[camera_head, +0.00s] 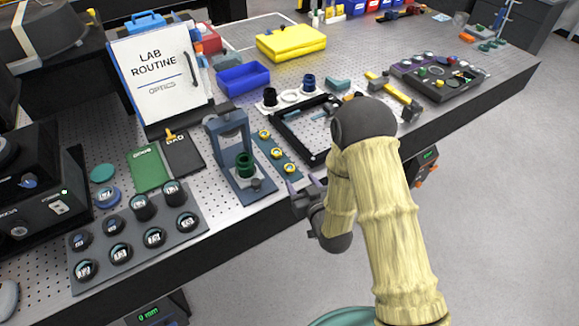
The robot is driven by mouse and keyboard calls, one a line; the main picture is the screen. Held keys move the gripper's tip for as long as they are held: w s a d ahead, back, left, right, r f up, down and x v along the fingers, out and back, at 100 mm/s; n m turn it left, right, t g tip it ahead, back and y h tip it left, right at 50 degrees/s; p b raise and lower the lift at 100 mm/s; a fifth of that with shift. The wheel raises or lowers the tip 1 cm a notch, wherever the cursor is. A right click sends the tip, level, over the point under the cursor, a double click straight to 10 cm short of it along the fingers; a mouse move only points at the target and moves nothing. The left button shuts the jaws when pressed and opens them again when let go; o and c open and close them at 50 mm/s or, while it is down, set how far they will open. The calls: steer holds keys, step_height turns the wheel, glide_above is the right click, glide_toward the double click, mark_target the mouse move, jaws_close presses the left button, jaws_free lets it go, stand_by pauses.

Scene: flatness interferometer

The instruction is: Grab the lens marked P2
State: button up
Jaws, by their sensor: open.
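A dark grey tray (196,207) at the left front of the bench holds several round dark lens mounts in two rows, with pale marks on their tops. The marks are too small to read surely, so I cannot tell which lens is P2. Back-row mounts include one at the right end (174,192); front-row mounts include one at the right end (187,221) and one at the left end (86,270). My gripper (303,195) is open and appears empty near the bench's front edge, well to the right of the tray. My arm hides part of that edge.
A blue-grey stand (226,133) with a green cylinder (244,164) stands between the tray and my gripper. A green pad (149,168) and a black pad (183,153) lie behind the tray. A black box-like instrument (38,205) is at the left. A blue bin (243,78) is farther back.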

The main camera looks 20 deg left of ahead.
mark_target(291, 170)
steer(key=shift+p+x, duration=0.35)
steer(key=shift+x, duration=1.45)
steer(key=shift+w+a+p, duration=0.25)
steer(key=shift+a+p, duration=0.05)
steer(key=shift+p+x, duration=0.9)
steer(key=shift+x, duration=1.35)
steer(key=shift+s+a+f, duration=0.1)
steer(key=shift+a+f, duration=0.05)
steer(key=shift+f, duration=0.05)
steer(key=c, duration=1)
